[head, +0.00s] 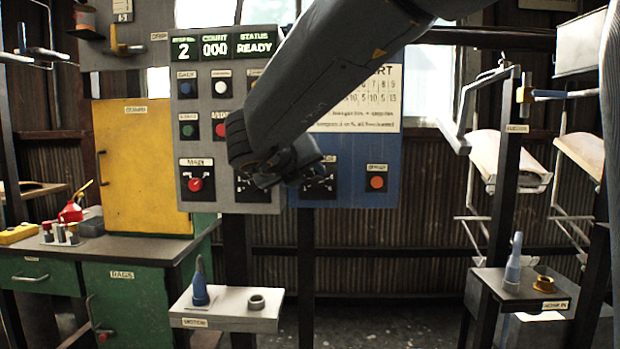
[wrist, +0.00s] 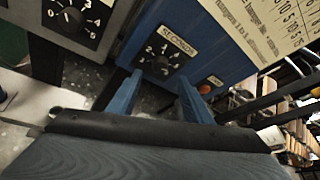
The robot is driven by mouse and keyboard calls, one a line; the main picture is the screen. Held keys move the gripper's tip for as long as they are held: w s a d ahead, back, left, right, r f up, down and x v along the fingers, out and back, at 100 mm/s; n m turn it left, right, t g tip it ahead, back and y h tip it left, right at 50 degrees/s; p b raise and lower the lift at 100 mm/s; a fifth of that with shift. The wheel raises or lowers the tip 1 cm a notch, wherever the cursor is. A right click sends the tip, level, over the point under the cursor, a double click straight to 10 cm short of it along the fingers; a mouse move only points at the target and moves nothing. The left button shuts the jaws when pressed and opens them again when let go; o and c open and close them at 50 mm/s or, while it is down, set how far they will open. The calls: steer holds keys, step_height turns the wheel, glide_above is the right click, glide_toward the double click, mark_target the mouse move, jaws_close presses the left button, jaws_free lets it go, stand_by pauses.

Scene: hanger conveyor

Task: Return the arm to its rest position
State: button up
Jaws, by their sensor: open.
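My arm reaches in from the top right of the head view, and its wrist end (head: 290,168) is in front of the control panel. The fingers are hidden there. In the wrist view my gripper (wrist: 160,80) shows two blue fingers spread apart with nothing between them. They point toward a black numbered dial (wrist: 163,66) on the blue panel. I cannot tell whether they touch the panel. The same dial shows in the head view (head: 319,180), just right of my wrist.
The grey panel (head: 218,133) reads 2, 000 and READY. An orange button (head: 376,182) is right of the dial. A white shelf (head: 215,318) and a dark stand (head: 537,291) are below. A hanger rack (head: 510,160) stands right, a green workbench (head: 120,290) left.

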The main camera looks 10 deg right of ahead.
steer(key=shift+s+a+r, duration=0.1)
steer(key=shift+s+a, duration=0.05)
steer(key=shift+s, duration=0.15)
